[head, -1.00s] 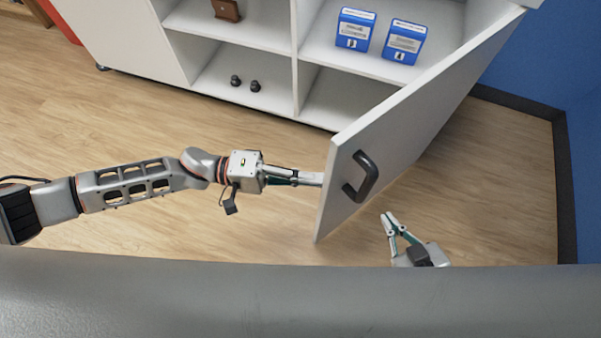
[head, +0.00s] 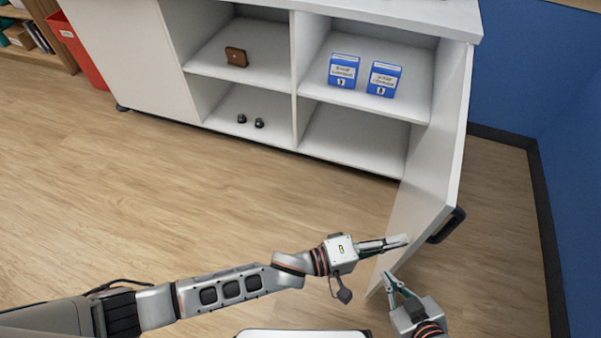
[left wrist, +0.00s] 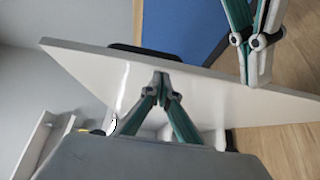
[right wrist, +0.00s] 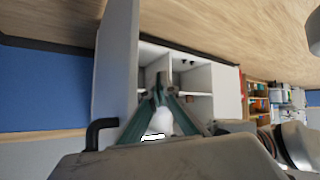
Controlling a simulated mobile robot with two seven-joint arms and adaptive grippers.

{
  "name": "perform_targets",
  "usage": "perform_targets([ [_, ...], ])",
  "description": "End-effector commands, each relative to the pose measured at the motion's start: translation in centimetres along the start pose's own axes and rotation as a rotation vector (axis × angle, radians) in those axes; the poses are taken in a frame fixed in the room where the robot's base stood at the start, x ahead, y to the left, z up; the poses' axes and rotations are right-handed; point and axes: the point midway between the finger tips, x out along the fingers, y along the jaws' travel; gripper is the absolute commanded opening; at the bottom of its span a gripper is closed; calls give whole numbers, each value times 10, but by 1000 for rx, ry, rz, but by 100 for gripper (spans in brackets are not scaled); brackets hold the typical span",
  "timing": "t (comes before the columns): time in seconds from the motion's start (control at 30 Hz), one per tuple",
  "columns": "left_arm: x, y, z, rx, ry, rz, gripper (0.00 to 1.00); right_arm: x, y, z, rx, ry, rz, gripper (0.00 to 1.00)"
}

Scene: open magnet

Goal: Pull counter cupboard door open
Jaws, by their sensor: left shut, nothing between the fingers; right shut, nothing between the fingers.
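The white cupboard door (head: 432,180) stands wide open, hinged at the right side of the white cupboard (head: 290,90). Its black handle (head: 447,226) is on the outer face, at the right, and also shows in the right wrist view (right wrist: 97,132). My left gripper (head: 404,241) is shut and empty, its fingertips at the inner face of the door; the left wrist view shows the door (left wrist: 210,92) close ahead of the fingers. Whether they touch cannot be told. My right gripper (head: 390,276) is shut and empty near the door's lower free edge, apart from the handle.
On the shelves are two blue boxes (head: 343,71), a brown item (head: 236,57) and two small dark objects (head: 250,121). A blue wall (head: 550,90) stands at the right. The wooden floor (head: 150,190) is clear at the left. A red bin (head: 78,45) is far left.

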Motion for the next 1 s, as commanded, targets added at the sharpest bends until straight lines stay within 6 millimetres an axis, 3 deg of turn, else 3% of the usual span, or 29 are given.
perform_targets([
  [0.2, 41, -1, 34, -6, -1, 1, 0, 2, 2, -2, -4, 7, 1, 0],
  [0.4, 64, -1, 51, -4, -1, 0, 0, 3, 4, -9, -10, 22, 2, 0],
  [0.6, 75, -1, 58, -2, 0, -1, 0, 4, 5, -13, -14, 30, 2, 0],
  [1.0, 76, -1, 59, -1, 0, 0, 0, 4, 4, -11, -13, 26, 0, 0],
])
